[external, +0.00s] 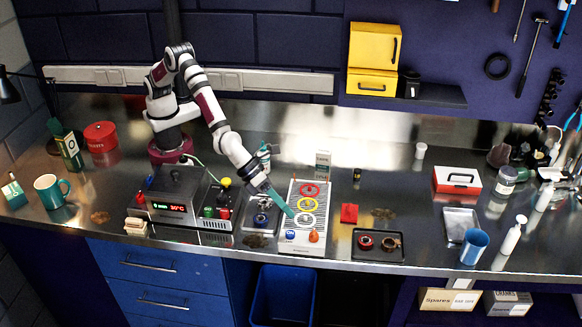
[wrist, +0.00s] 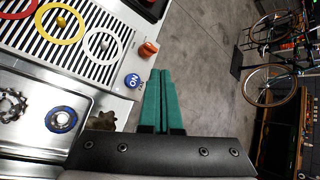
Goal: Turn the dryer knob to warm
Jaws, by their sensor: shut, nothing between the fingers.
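A white unit with a dark slatted top (external: 296,193), which looks like the dryer, stands right of my arm; it also shows in the wrist view (wrist: 98,70). Red, yellow and white rings lie on its slats. On its front strip are an orange knob (external: 313,236) and a blue button (external: 290,235). The wrist view shows the orange knob (wrist: 148,49) and the blue button (wrist: 132,80) with white lettering. My gripper (external: 292,214) has teal fingers, shut and empty, over the unit. In the wrist view its fingertips (wrist: 160,72) appear beside the knob and button; contact cannot be told.
A grey box with a red display (external: 176,207) and coloured knobs stands to the left. A metal tray (external: 249,241) with small parts lies between them. A red block (external: 349,213) and a dark tray (external: 398,257) are to the right. The bench's front edge is close.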

